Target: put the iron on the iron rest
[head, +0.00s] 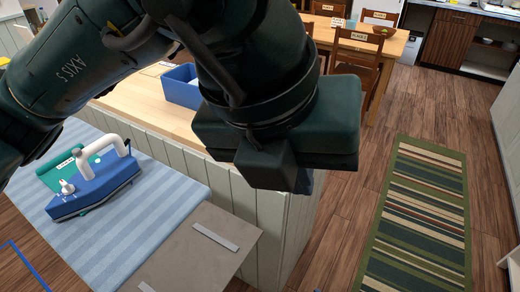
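The iron (97,194) has a blue body, a white handle and a teal part. It lies on the blue striped ironing board (150,225) at the left. A flat grey-brown plate with light metal strips, which looks like the iron rest (195,262), is at the near end of the board; its surface looks empty. My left gripper (296,180) is at the picture's middle, to the right of the iron and well apart from it. Its fingers point away and are mostly hidden by its own body, so its opening cannot be made out. My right gripper is out of view.
A blue bin (181,88) stands on a wooden counter (150,115) with pale panelled sides, behind the board. A striped rug (420,215) lies on the wooden floor at the right. A dining table (385,43) with chairs (355,60) stands at the back.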

